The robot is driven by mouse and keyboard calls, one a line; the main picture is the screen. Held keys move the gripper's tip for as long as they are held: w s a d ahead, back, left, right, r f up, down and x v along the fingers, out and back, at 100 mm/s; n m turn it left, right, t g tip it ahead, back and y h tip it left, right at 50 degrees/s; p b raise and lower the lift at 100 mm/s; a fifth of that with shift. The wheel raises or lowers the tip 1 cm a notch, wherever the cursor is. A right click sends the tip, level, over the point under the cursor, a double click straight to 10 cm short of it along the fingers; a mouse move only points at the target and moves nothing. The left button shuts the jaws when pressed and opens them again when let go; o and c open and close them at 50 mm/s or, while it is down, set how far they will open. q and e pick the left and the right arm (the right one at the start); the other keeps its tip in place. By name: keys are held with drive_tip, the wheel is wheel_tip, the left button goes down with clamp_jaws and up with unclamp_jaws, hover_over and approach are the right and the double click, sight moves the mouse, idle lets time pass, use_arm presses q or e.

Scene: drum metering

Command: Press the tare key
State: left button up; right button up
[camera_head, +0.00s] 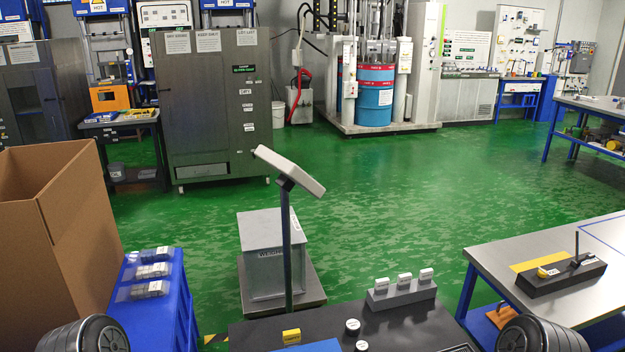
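The scale's indicator head (290,172) is a pale, tilted box on top of a dark post (290,245), near the middle of the view. Its keys cannot be made out from here, so I cannot pick out the tare key. A grey bin (262,275) with a partly hidden label stands behind the post on the dark scale platform (312,298). Neither of my grippers is in view. Only dark rounded parts, apparently of my arms, show at the bottom left and bottom right corners.
A dark bench (400,330) in front holds a grey block (402,295) with white-labelled pieces, a yellow block (291,336) and small round pieces. A blue stand (160,315) and cardboard box (55,230) are left, a grey-topped table (500,262) right. Green floor beyond is open.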

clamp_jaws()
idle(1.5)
